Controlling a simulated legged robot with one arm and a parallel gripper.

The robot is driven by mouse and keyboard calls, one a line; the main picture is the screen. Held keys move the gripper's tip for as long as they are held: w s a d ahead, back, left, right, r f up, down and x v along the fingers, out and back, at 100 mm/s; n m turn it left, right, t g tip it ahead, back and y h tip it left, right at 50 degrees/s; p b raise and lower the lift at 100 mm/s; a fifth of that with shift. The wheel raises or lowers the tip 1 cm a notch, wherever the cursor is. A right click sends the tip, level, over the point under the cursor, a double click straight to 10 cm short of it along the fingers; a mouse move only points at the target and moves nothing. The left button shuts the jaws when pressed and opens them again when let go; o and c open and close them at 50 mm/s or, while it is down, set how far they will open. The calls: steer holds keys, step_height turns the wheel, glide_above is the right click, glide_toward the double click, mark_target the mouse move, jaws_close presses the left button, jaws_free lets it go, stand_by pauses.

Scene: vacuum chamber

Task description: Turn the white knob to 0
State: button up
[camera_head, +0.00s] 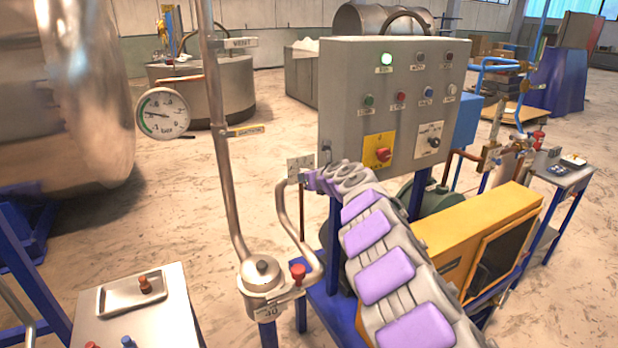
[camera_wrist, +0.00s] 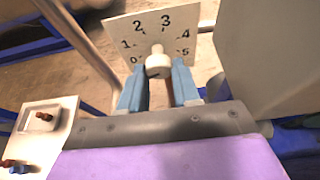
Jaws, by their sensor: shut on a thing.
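The white knob (camera_wrist: 158,64) sits at the lower middle of a white dial plate (camera_wrist: 183,20) marked 0 to 5 in the wrist view. The 0 is just left of the knob and the 5 is to its right. The two blue fingers of my gripper (camera_wrist: 158,78) stand on either side of the knob, shut on it. I cannot tell for sure which number the knob points to. In the head view the dial plate (camera_head: 300,167) shows small, just left of my gripper (camera_head: 309,181); the knob cannot be made out there.
A grey control panel (camera_head: 350,85) with buttons and a red-and-yellow switch (camera_head: 379,150) stands close behind my arm. A bent metal pipe (camera_head: 283,205) runs just left of the dial. A pressure gauge (camera_head: 162,114) and a table with a tray (camera_head: 118,297) are farther left.

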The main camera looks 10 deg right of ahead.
steer(key=shift+r, duration=0.1)
steer(key=o, duration=1)
steer(key=shift+w, duration=0.1)
steer(key=b+v, duration=0.1)
steer(key=v, duration=1.6)
